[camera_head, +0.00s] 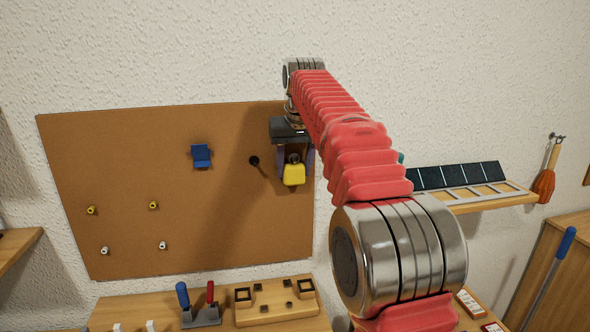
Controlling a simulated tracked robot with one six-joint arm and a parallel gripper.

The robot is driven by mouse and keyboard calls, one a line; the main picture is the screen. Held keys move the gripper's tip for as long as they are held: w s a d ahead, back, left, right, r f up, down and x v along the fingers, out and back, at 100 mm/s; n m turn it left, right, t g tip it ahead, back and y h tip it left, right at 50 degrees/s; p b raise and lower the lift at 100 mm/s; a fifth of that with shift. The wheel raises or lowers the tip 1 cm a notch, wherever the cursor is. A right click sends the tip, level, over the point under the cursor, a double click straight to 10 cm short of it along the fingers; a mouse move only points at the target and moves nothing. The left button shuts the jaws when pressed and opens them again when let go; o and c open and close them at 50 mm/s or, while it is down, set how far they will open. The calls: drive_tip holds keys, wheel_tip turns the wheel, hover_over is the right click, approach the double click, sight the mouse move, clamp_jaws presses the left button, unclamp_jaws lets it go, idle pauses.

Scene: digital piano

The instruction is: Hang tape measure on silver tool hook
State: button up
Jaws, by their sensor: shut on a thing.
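The tape measure (294,175) is a small yellow block with a dark top part. It is held between the two dark fingers of my gripper (295,161), in front of the upper right part of the brown pegboard (130,235). A small greyish round part shows just above the yellow body; I cannot tell if it belongs to the tape measure or to a hook. No silver tool hook is clearly visible on the board, and my gripper and red-sleeved arm cover its right edge. Whether the tape measure touches the board cannot be told.
A blue holder (201,156) and a dark peg (254,160) are on the board left of my gripper. Small yellow and white pegs sit lower left. Below is a wooden bench with a tool rack (201,315) and wooden block (277,301). A shelf (500,203) is at right.

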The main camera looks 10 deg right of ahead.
sight(295, 160)
drive_tip(key=shift+w, duration=0.25)
drive_tip(key=shift+f, duration=0.6)
idle(0.3)
drive_tip(key=o, duration=1.2)
drive_tip(key=shift+s, duration=0.1)
drive_tip(key=shift+v, duration=2.45)
drive_tip(key=shift+v, duration=3.65)
